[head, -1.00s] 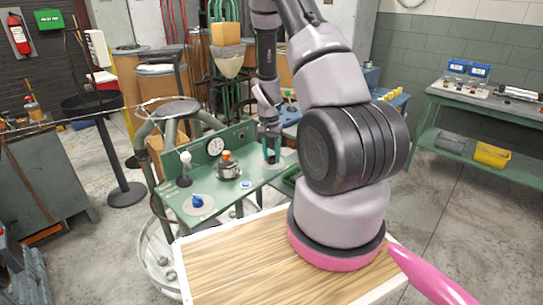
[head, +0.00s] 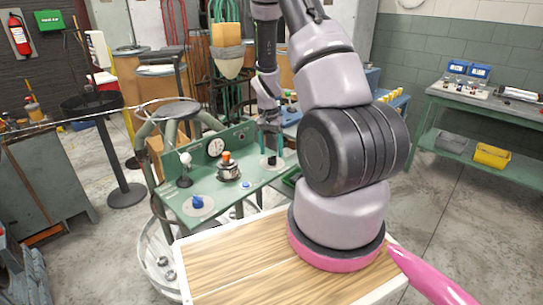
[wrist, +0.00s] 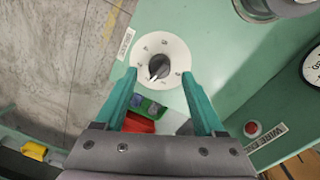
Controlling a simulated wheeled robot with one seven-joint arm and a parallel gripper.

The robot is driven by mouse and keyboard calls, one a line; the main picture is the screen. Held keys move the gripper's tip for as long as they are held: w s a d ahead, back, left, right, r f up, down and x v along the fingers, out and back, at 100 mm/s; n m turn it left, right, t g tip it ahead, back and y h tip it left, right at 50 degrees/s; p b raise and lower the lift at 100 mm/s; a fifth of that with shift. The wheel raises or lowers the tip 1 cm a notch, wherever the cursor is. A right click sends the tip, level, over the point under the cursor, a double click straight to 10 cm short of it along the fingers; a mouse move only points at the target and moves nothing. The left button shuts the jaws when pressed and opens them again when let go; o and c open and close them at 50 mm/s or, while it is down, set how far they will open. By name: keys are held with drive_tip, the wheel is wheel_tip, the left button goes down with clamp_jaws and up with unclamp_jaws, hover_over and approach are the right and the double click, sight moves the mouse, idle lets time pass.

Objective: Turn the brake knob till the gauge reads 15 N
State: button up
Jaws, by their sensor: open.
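A black knob with a pale pointer (wrist: 159,66) sits on a round white numbered dial plate (wrist: 176,49) on the green panel. In the head view the black knob (head: 272,160) is at the panel's right end. My gripper (wrist: 159,77) is open, with its teal fingers on either side of the dial in the wrist view. In the head view my gripper (head: 270,142) is above the knob and holds nothing. The round white gauge (head: 215,147) stands at the panel's back; its reading is too small to tell. Only its edge (wrist: 313,66) shows in the wrist view.
An orange-topped part (head: 228,168), a white ball lever (head: 185,160) and a blue knob (head: 198,202) stand on the panel to the left. The wrist view shows a red button (wrist: 252,129) beside a partly cut-off label. A wooden top (head: 235,260) lies in front.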

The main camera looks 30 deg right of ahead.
wheel_tip(320, 180, up, 8)
drive_tip(key=shift+w+a, duration=0.15)
drive_tip(key=shift+w, duration=0.05)
idle(0.4)
drive_tip(key=s+a+r+n+t+y, duration=0.1)
drive_tip(key=s+a+r+t, duration=0.15)
drive_tip(key=r, duration=0.75)
drive_tip(key=s+a+r+n+t, duration=0.1)
drive_tip(key=s+a+r, duration=0.25)
drive_tip(key=r, duration=0.65)
drive_tip(key=s+a+r+n+t, duration=0.1)
drive_tip(key=s+a+r+t, duration=0.1)
drive_tip(key=s+r, duration=0.4)
drive_tip(key=s+a+r+n+t+y, duration=0.1)
drive_tip(key=s+a+r, duration=0.3)
drive_tip(key=s, duration=0.5)
wheel_tip(320, 180, up, 2)
drive_tip(key=shift+r+n+t, duration=0.15)
drive_tip(key=shift+n+t, duration=0.35)
drive_tip(key=shift+t, duration=0.05)
drive_tip(key=shift+a, duration=0.1)
